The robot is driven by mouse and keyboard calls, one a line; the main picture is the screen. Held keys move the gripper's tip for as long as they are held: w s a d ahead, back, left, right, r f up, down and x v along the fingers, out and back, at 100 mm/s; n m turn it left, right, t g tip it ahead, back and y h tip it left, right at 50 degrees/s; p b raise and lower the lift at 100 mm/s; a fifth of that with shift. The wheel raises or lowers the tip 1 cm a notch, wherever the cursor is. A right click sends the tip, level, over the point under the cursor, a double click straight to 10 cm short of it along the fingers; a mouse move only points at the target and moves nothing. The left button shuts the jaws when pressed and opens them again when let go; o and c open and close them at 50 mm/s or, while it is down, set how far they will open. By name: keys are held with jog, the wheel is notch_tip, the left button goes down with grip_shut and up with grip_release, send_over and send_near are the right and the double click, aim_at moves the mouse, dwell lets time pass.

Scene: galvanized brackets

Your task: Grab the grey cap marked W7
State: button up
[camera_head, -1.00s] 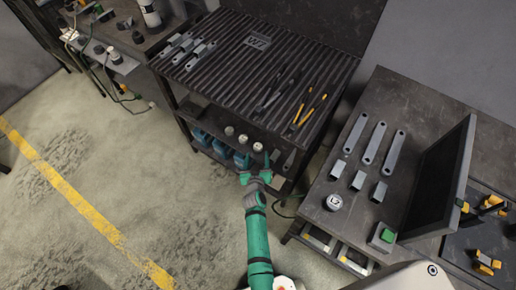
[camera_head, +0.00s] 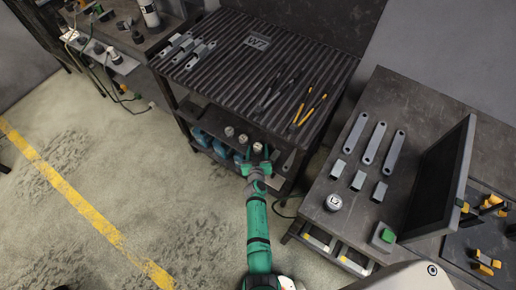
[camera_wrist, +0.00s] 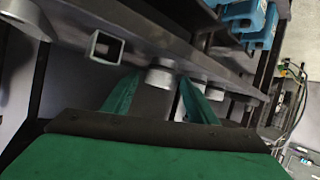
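Small round grey caps stand in a row on the lower shelf of the ribbed bench: a left one (camera_head: 229,131), a middle one (camera_head: 243,138) and a right one (camera_head: 257,147). I cannot read any marking on them. My gripper (camera_head: 257,156) is at the shelf's front, close to the right cap. In the wrist view my gripper (camera_wrist: 158,98) is open, its two green fingers apart. A grey cap (camera_wrist: 160,76) shows between and just beyond the fingertips; I cannot tell whether they touch it. A white-topped cap (camera_head: 334,202) on the right table has a mark resembling "L7".
The ribbed bench top (camera_head: 222,72) above the shelf carries a W7 plate (camera_head: 257,42), grey brackets and tools. Blue bins (camera_head: 220,149) sit below the caps. A square tube end (camera_wrist: 103,47) lies beside the cap in the wrist view. A dark screen (camera_head: 438,180) stands at right.

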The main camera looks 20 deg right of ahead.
jog(key=c, duration=0.9)
jog(key=shift+d+r, duration=0.1)
jog(key=shift+r, duration=0.1)
